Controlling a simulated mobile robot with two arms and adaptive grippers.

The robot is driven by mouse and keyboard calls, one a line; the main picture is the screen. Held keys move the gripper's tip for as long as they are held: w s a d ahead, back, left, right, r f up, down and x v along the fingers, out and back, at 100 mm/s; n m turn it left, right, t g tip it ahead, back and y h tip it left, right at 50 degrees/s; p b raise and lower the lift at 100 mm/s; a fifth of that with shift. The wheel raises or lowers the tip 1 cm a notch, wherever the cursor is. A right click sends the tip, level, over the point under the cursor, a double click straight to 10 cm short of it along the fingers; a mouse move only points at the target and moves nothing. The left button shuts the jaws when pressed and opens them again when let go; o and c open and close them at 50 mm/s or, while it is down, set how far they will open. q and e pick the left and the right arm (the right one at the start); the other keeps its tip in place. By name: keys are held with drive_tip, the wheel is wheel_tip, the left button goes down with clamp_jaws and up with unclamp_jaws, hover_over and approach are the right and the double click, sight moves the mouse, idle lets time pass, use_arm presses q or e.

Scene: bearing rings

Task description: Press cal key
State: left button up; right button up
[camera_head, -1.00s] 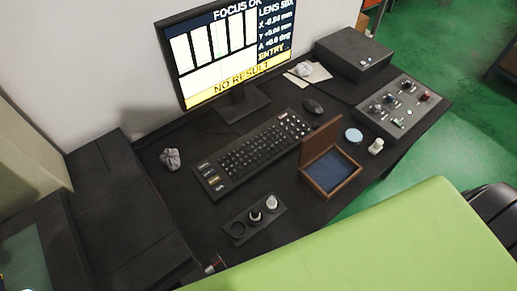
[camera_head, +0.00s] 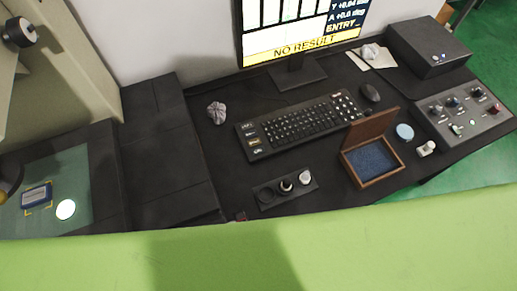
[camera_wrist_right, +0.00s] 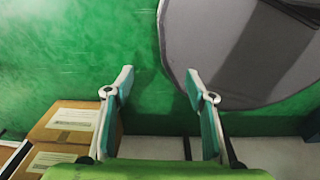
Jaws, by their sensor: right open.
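The black keyboard (camera_head: 300,124) lies on the dark desk in front of the monitor. At its left end is a small column of separate keys (camera_head: 254,141), one of them amber; their labels are too small to read, so I cannot tell which is the cal key. The monitor (camera_head: 300,30) shows "NO RESULT" on a yellow band and "ENTRY" above it. My right gripper (camera_wrist_right: 160,74) shows only in the right wrist view, open and empty above green floor, away from the keyboard. My left gripper is not in view.
An open wooden box (camera_head: 372,162), a dark holder with small rings (camera_head: 285,188), a mouse (camera_head: 370,92) and a control box with knobs (camera_head: 465,108) stand around the keyboard. A crumpled grey piece (camera_head: 216,112) lies left of it. Cardboard boxes (camera_wrist_right: 70,125) are below my right gripper.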

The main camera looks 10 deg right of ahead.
clamp_jaws()
drive_tip(key=shift+a, duration=0.15)
idle(0.9)
